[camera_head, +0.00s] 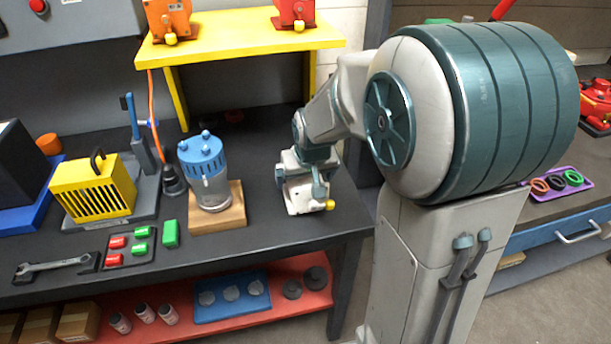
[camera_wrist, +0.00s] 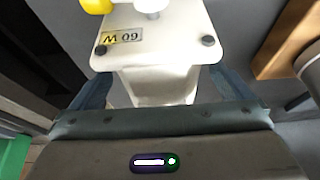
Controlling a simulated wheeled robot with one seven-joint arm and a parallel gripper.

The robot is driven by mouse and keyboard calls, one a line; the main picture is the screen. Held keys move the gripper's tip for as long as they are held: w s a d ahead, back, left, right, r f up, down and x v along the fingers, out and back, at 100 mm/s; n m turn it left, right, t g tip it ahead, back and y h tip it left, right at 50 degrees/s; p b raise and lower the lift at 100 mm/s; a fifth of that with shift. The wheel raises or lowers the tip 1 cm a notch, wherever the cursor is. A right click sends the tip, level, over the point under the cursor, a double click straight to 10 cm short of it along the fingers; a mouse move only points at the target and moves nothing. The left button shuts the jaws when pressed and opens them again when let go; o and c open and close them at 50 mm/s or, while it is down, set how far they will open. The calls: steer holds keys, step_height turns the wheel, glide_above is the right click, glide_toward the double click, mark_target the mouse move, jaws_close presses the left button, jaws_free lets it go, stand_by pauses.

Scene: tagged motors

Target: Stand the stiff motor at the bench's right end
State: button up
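A white motor (camera_head: 304,198) with a yellow shaft knob is at the right end of the dark bench (camera_head: 285,226). My gripper (camera_head: 306,172) is over it from above, with a finger at each side. In the wrist view the white motor (camera_wrist: 158,62) lies between the blue-grey fingers, which appear to press its sides. Its tag shows a yellow patch and inverted marks, perhaps 60 W. I cannot tell whether its base touches the bench. An orange motor (camera_head: 169,18) and a red motor (camera_head: 294,12) stand on the yellow shelf. No visible mark names a stiff motor.
A blue-capped pump (camera_head: 205,170) stands on a wooden block (camera_head: 232,213) left of my gripper. A yellow grilled box (camera_head: 92,187), a wrench (camera_head: 52,264) and red and green blocks lie farther left. Bare bench surrounds the white motor. A red motor (camera_head: 598,103) stands far right.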

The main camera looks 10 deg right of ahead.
steer(key=shift+s+r, duration=0.1)
steer(key=shift+r, duration=0.4)
steer(key=v, duration=1.1)
steer(key=shift+s+f+p, duration=0.1)
steer(key=shift+p, duration=0.25)
steer(key=s+f, duration=0.2)
steer(key=s, duration=0.5)
steer(key=s+f+g, duration=0.1)
steer(key=s+f, duration=0.1)
steer(key=s, duration=0.6)
steer(key=shift+s+d+f+g, duration=0.25)
steer(key=shift+s+f+g, duration=0.05)
steer(key=shift+f, duration=0.1)
steer(key=shift+r+p, duration=0.65)
steer(key=shift+r, duration=0.05)
